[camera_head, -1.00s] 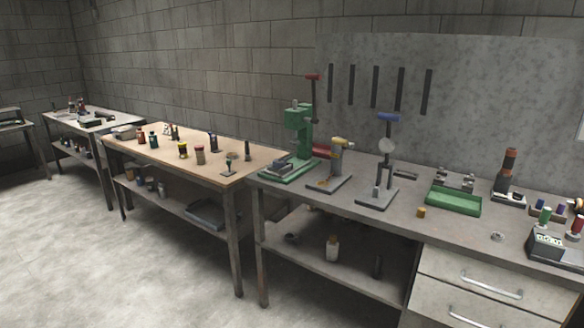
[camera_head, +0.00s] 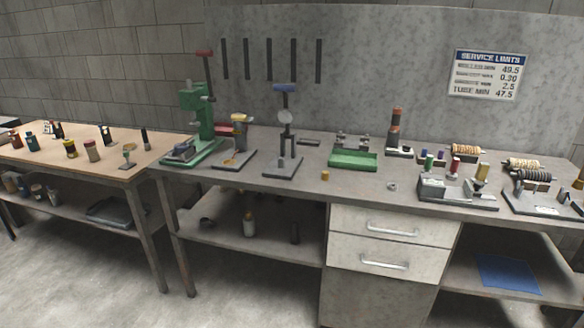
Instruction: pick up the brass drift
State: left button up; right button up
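Neither of my grippers is in view. I cannot tell for sure which thing is the brass drift. A short brass-coloured cylinder (camera_head: 325,175) stands alone on the grey bench top near its front edge, left of the drawers. A taller brass-coloured cylinder (camera_head: 481,173) stands upright at the right end of a grey block fixture (camera_head: 458,197). Both are small in this view, and nothing holds them.
The grey bench (camera_head: 235,182) carries a green press (camera_head: 193,120), a blue-handled gauge stand (camera_head: 284,125), a green tray (camera_head: 353,160) and several coil parts at right. A wooden table (camera_head: 80,170) stands at left. Open floor lies in front.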

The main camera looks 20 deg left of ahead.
aim_at(326, 174)
jog(key=i+j+z, duration=0.1)
jog(key=j, duration=0.25)
jog(key=i+j, duration=0.25)
jog(key=i+j+z, duration=0.15)
jog(key=j, duration=0.35)
jog(key=i+j, duration=0.2)
jog(key=j, duration=0.15)
jog(key=i+j+z, duration=0.15)
jog(key=j, duration=0.25)
